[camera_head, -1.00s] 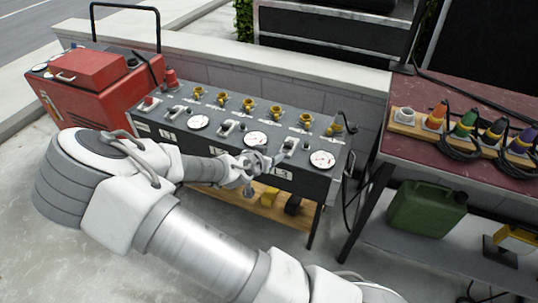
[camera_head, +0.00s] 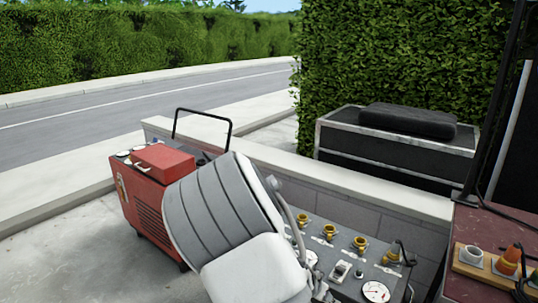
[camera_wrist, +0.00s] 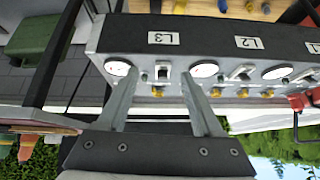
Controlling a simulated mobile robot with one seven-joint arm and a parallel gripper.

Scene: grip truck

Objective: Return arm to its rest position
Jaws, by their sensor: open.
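My gripper (camera_wrist: 158,88) shows in the wrist view with its two grey fingers spread apart and nothing between them. Its fingertips point toward the dark control panel (camera_wrist: 205,40), which appears upside down with labels L3, L2 and L1, dials and switches. I cannot tell how far the fingertips are from the panel. In the head view my large white and grey arm (camera_head: 225,215) is raised in the middle and covers the left part of the panel (camera_head: 372,268). My gripper does not show in that view.
A red generator (camera_head: 150,190) with a black handle stands left of my arm. A low wall (camera_head: 345,187) runs behind the panel. A black case (camera_head: 395,158) stands beyond it. A dark red table (camera_head: 470,287) with cable connectors is at the right. Pavement at the left is clear.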

